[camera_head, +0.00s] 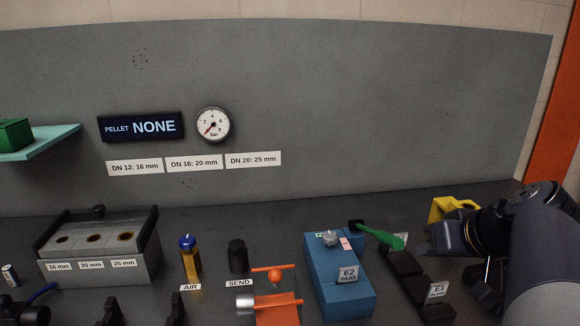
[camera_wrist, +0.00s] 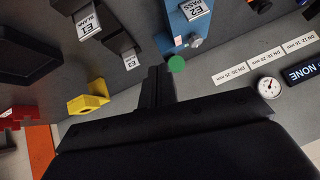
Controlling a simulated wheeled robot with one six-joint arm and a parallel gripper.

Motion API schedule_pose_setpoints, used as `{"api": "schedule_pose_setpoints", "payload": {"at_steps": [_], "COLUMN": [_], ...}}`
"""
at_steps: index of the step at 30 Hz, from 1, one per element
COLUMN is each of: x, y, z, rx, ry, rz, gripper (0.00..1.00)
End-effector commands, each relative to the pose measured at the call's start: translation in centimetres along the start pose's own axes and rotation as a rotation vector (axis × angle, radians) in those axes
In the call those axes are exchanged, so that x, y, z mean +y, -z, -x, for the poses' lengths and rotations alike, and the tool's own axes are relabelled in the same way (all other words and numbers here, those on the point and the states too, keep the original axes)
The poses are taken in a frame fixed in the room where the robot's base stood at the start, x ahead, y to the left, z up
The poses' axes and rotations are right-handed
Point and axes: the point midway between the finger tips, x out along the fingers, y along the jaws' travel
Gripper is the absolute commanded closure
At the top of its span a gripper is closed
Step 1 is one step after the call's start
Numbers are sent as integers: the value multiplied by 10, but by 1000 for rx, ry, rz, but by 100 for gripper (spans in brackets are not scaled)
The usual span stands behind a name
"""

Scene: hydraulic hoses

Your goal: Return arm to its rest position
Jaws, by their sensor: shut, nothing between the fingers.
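My gripper (camera_head: 432,243) is at the right in the head view, low over the bench, on the dark arm that comes in from the right edge. Its fingers point left and look shut and empty. In the wrist view the dark fingers (camera_wrist: 159,78) are together, with nothing seen between them. A green handle (camera_head: 382,237) lies just left of the fingers in the head view. Its round end (camera_wrist: 176,65) shows beside the fingertips in the wrist view; I cannot tell whether they touch.
A blue unit labelled E2 PASS (camera_head: 340,285) stands left of my gripper. A yellow bracket (camera_head: 450,207) is close behind it, and a black block labelled E1 BLANK (camera_head: 437,292) is in front. An orange fixture (camera_head: 277,305) stands further left. The space above the bench is clear.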

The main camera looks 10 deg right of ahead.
Motion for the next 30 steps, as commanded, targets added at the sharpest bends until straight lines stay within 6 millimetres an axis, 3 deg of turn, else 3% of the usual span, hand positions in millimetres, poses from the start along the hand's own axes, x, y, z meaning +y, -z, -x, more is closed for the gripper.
{"api": "schedule_pose_setpoints", "payload": {"at_steps": [3, 10, 30], "x": [-1, -1, -9], "y": [0, 2, -5], "z": [-21, -46, -58], "rx": [-4, -2, -31], "ry": [4, 2, 7], "rz": [1, 1, 1], "gripper": [100, 100, 100]}}
